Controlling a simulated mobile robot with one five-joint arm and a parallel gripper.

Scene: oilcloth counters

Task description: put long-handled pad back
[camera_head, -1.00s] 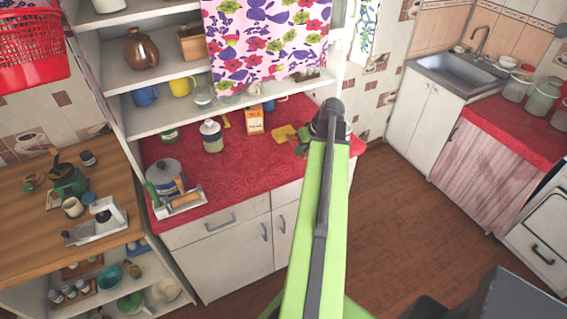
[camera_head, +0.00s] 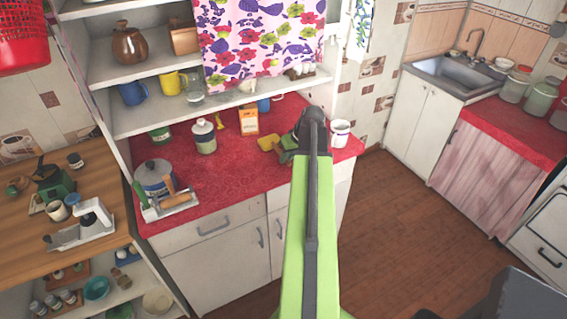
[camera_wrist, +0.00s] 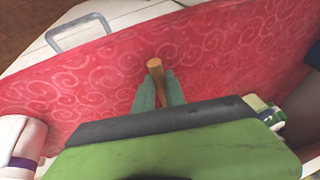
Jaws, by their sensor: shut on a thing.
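My gripper (camera_wrist: 160,88) is shut on a tan handle (camera_wrist: 155,68), whose rounded end stands out between the two greenish fingers in the wrist view. The rest of the held thing is hidden by my gripper, so I cannot see a pad on it. In the head view my gripper (camera_head: 290,150) is low over the right part of the red counter (camera_head: 235,185). A yellow piece (camera_head: 268,144) shows just left of it; I cannot tell whether it joins the held handle.
An orange-and-white box (camera_head: 248,121), a lidded jar (camera_head: 204,136) and a grey pot (camera_head: 154,178) stand further left. A shelf (camera_head: 190,112) overhangs the back. The counter's front middle is clear.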

